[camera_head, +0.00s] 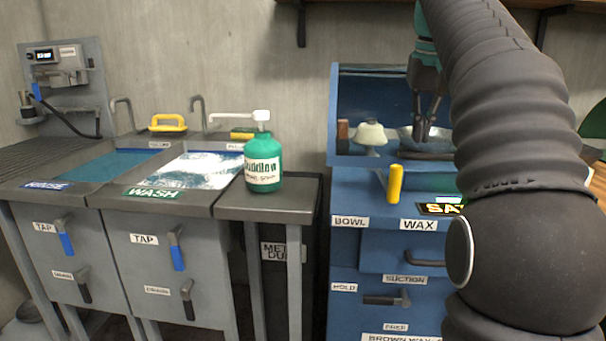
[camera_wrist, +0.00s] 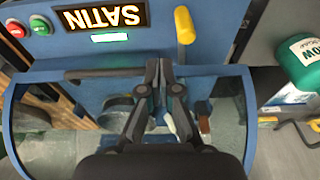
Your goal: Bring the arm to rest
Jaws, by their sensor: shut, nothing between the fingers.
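My gripper (camera_head: 424,138) hangs pointing down inside the blue machine (camera_head: 345,176), at the right in the head view. Its dark fingers are together and hold nothing. A grey metal bowl (camera_head: 441,147) lies in the machine right by the fingertips; I cannot tell whether they touch it. My arm hides the machine's right part. In the wrist view my gripper (camera_wrist: 159,68) is in the middle, with its fingers closed towards the machine's front edge.
A cream domed piece (camera_head: 370,134) and a brown block (camera_head: 342,134) stand left of the bowl. A yellow lever (camera_head: 395,184) sticks up at the machine's front. A green soap bottle (camera_head: 263,162) stands beside the wash sink (camera_head: 190,170). A lit SATIN display (camera_wrist: 100,18) is in front.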

